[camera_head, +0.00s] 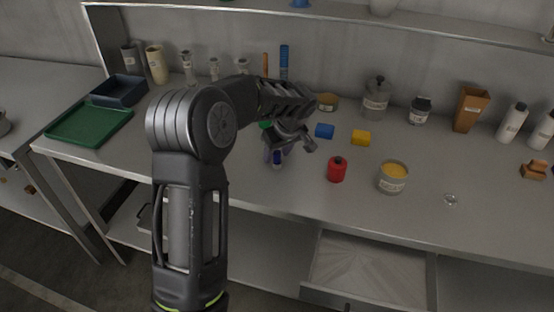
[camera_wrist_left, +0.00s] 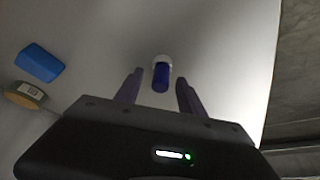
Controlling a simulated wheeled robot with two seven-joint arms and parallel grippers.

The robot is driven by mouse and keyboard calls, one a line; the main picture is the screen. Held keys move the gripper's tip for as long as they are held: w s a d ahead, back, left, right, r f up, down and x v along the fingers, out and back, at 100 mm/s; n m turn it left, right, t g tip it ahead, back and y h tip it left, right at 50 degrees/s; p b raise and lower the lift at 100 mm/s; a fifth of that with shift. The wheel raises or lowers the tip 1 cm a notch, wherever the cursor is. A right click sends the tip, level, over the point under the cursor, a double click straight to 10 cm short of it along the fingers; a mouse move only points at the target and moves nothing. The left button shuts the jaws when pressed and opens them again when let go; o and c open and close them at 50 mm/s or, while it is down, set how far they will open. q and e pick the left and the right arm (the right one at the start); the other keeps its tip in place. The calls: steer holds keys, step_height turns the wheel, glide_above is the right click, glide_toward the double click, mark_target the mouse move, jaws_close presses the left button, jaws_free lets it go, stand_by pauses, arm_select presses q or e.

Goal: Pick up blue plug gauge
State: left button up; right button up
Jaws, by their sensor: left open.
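The blue plug gauge (camera_wrist_left: 160,77) is a short blue cylinder with a pale end, seen in the left wrist view between and just beyond the fingertips. In the head view the gauge (camera_head: 277,160) shows as a small dark blue piece on the bench, just below my left gripper (camera_head: 276,150). In the left wrist view my left gripper (camera_wrist_left: 160,84) is open, one finger to each side of the gauge, with gaps visible on both sides. How far the fingers are above the bench is hard to tell. My right gripper is not in view.
A blue block (camera_head: 325,131) and a yellow block (camera_head: 361,138) lie right of my left gripper. A red canister (camera_head: 337,170) and a tub of yellow material (camera_head: 393,177) stand nearer the bench front. A green tray (camera_head: 88,124) is at the left. An open drawer (camera_head: 368,270) juts out below.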

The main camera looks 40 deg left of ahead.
arm_select(q)
jaws_close()
stand_by(0.5)
